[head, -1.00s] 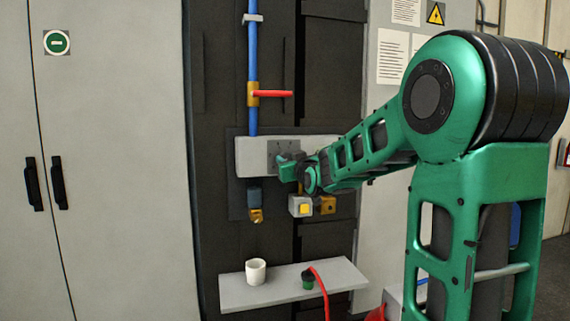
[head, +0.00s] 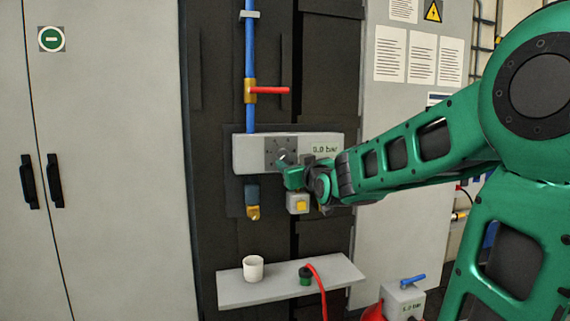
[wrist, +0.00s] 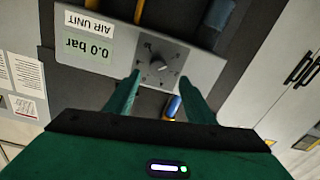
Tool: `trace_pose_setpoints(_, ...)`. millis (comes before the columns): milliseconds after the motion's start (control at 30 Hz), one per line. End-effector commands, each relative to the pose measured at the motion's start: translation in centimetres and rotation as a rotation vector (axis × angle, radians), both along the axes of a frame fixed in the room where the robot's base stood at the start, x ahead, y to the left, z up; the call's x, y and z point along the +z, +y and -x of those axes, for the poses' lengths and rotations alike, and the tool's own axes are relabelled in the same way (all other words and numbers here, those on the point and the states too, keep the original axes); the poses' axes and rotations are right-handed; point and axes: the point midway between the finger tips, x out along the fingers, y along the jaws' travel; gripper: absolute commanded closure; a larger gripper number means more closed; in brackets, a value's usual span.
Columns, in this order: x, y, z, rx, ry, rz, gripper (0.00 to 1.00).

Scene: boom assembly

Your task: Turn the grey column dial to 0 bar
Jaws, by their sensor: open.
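The grey column dial (head: 280,152) is a small knob on a dark square plate, on a light box fixed to the dark column. In the wrist view the dial (wrist: 158,66) shows upside down, with marks around its knob. The display beside it (head: 325,149) reads 0.0 bar, and the wrist view shows the same reading (wrist: 84,44). My gripper (head: 284,163) is at the dial's lower right in the head view. In the wrist view its two fingers (wrist: 162,78) are spread, with the knob just beyond and between the tips. They look clear of the knob.
A yellow-button box (head: 299,203) sits just below my gripper. A brass fitting (head: 253,211) hangs under the light box. A red lever (head: 270,90) sticks out from the blue pipe above. A shelf (head: 235,292) below holds a white cup (head: 253,268) and a green-capped red hose (head: 306,275).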

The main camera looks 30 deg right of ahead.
Motion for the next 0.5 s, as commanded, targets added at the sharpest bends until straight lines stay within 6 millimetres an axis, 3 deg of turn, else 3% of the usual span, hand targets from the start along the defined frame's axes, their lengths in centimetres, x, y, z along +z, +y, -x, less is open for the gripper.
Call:
trace_pose_setpoints(200,-0.1,0.5,2.0,0.000,0.000,0.001,0.51)
trace_pose_setpoints(500,-0.1,0.6,2.4,0.000,0.001,0.001,0.51)
